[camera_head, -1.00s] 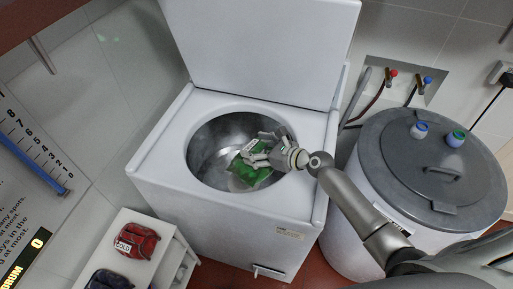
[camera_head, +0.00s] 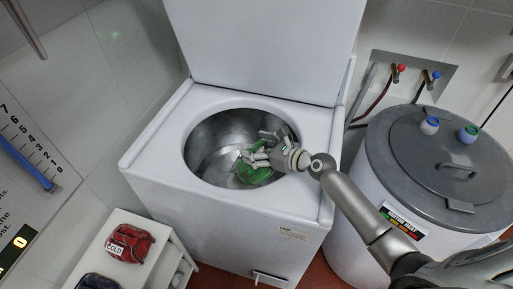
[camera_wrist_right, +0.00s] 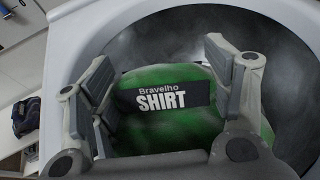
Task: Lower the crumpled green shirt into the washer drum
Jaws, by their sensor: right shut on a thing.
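The crumpled green shirt (camera_head: 254,176) hangs inside the mouth of the open washer drum (camera_head: 211,152). My right gripper (camera_head: 254,147) reaches over the right side of the opening and is shut on the shirt. In the right wrist view, its fingers (camera_wrist_right: 160,65) stand on either side of the green shirt (camera_wrist_right: 180,130), whose black label reads "Bravelho SHIRT". The grey drum wall (camera_wrist_right: 200,30) shows behind it. Whether the shirt touches the drum's bottom cannot be told. My left gripper is not in view.
The washer lid (camera_head: 265,50) stands up at the back. A round grey-lidded tub (camera_head: 445,165) stands at the right, near red and blue taps. A white stand (camera_head: 150,270) at front left bears a red folded garment (camera_head: 130,243) labelled COLD and a dark one.

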